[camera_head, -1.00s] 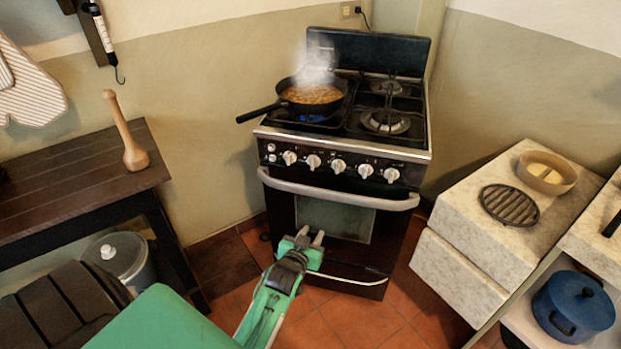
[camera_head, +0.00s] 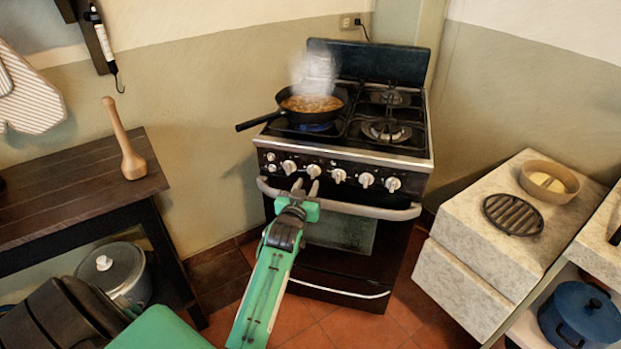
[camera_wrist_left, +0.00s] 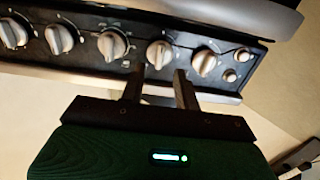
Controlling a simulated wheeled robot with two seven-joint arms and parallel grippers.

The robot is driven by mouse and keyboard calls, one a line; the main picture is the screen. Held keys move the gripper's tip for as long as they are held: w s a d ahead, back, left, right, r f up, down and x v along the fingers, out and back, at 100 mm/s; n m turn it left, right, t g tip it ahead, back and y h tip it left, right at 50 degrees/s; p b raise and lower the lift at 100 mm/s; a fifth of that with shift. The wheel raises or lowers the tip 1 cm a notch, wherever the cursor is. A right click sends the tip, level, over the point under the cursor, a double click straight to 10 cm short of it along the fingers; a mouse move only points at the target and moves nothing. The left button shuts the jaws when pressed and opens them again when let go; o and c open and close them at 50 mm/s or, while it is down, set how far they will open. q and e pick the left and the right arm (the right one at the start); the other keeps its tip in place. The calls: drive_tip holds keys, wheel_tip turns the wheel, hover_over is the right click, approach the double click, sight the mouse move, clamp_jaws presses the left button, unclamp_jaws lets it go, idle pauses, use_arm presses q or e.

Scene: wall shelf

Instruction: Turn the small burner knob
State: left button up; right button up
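The black stove (camera_head: 335,215) carries a row of several pale knobs on its front panel; I cannot tell which is for the small burner. My left gripper (camera_head: 306,184) is in front of the panel, just below the second knob from the left (camera_head: 313,170). In the left wrist view the gripper (camera_wrist_left: 158,88) is open, its two fingers apart and empty. That knob (camera_wrist_left: 160,54) lies ahead of the gap between them, with the end knob (camera_wrist_left: 204,63) to its right. No finger visibly touches a knob. My right gripper is not in view.
A steaming pan (camera_head: 312,103) sits on a burner with a blue flame, its handle sticking out left. The oven handle (camera_head: 345,205) runs just below the knobs. A wooden table (camera_head: 70,190) stands at left and a stone counter (camera_head: 480,220) at right.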

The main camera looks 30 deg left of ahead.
sight(312, 174)
use_arm(q)
drive_tip(key=shift+x, duration=2.15)
clamp_jaws()
